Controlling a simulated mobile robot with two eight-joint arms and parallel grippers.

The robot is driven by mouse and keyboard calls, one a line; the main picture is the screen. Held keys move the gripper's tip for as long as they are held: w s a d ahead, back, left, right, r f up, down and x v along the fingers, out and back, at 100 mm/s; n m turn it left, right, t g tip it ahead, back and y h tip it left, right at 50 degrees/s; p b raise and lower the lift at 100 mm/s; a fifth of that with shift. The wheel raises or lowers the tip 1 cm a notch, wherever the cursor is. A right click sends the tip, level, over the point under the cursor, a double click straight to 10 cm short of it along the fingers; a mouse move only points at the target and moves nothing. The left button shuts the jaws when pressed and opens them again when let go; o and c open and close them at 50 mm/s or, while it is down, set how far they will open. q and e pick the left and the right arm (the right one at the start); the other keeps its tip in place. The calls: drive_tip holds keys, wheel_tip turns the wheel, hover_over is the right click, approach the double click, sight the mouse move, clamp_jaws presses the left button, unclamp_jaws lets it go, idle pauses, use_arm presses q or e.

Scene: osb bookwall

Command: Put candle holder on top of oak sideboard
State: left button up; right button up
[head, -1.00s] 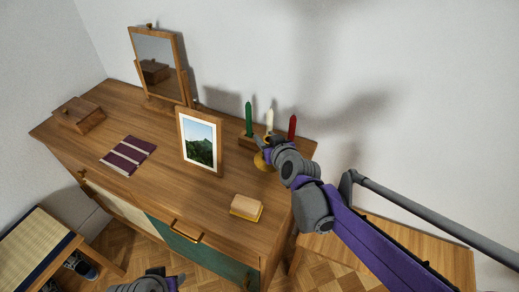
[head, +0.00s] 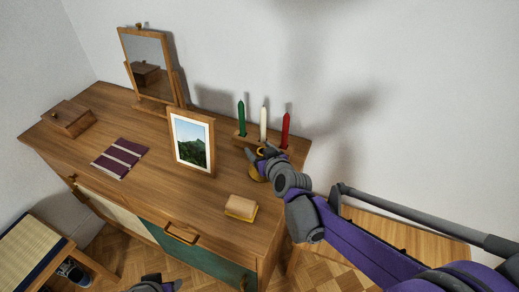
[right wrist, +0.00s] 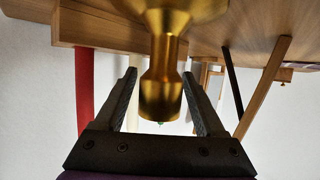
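The brass candle holder (head: 257,174) stands on the oak sideboard (head: 190,195), near its right end and in front of the three-candle block. My right gripper (head: 264,158) reaches in from the right and hides part of it. In the right wrist view, which looks inverted, the holder's stem and cup (right wrist: 161,85) are between the two fingers of the right gripper (right wrist: 159,78). Gaps show on both sides, so the fingers are open around it. The holder's foot is against the sideboard top (right wrist: 240,22). Part of my left arm shows at the bottom edge; its fingers cannot be made out.
A wooden block with green, white and red candles (head: 263,124) stands behind the holder.

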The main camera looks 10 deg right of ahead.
drive_tip(key=shift+r, duration=0.2)
drive_tip(key=p+v, duration=0.2)
drive_tip(key=v, duration=1)
drive_tip(key=s+d+f+g+h, duration=0.1)
drive_tip(key=s+f+g, duration=0.2)
drive_tip(key=s, duration=0.4)
drive_tip(key=s+d+f+m+g, duration=0.1)
drive_tip(key=s+d+f+g, duration=0.1)
drive_tip(key=s, duration=0.5)
drive_tip(key=s+d+f+m+g+h, duration=0.1)
drive_tip(key=s+f+g, duration=0.2)
drive_tip(key=s, duration=0.4)
drive_tip(key=shift+s+d+f+g+h, duration=0.3)
drive_tip(key=shift+f, duration=0.4)
